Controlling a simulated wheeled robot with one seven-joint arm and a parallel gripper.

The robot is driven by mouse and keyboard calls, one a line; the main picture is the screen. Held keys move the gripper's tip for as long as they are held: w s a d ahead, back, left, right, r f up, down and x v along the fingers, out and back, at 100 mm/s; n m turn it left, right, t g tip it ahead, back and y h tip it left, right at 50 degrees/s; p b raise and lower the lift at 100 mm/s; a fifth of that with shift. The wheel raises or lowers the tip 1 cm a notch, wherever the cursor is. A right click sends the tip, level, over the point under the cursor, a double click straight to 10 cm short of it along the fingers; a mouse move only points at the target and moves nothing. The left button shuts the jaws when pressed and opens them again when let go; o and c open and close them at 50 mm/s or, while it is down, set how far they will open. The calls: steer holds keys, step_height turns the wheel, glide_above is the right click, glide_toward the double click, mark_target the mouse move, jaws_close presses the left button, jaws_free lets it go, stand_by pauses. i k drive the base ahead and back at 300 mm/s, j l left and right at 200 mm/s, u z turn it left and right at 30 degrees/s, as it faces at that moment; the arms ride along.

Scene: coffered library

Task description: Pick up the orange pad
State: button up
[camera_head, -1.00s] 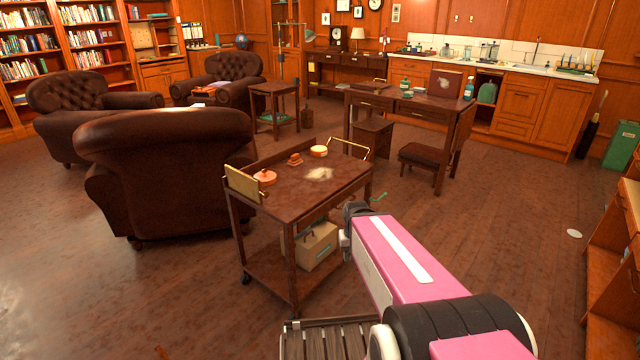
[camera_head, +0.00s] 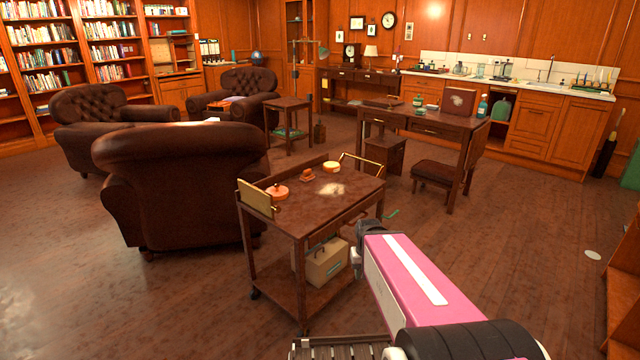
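A small dark serving cart (camera_head: 306,216) stands in the middle of the view. On its top are an orange round, low piece with a small knob-like top (camera_head: 277,192), a small orange-brown piece (camera_head: 307,175) on a flat base, and a round yellow-orange tin-like piece (camera_head: 331,167). I cannot tell for sure which is the orange pad; none is held in view. My pink and white arm reaches in from the bottom right, its dark far end beside the cart's right side. My gripper's fingers do not show.
A pale patch (camera_head: 332,189) lies on the cart top. A brass rail and a plate stand at its ends, a box (camera_head: 325,262) on its lower shelf. A leather armchair (camera_head: 185,180) is close on the left, a desk (camera_head: 425,121) behind right. Floor at right is mostly clear.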

mark_target(307, 176)
steer(key=i+l, duration=0.25)
steer(key=l, duration=0.2)
steer(key=i+l+z, duration=0.1)
steer(key=i+l, duration=0.15)
steer(key=l, duration=0.2)
steer(key=i+l, duration=0.3)
steer(key=k+l+z, duration=0.05)
steer(key=l, duration=0.1)
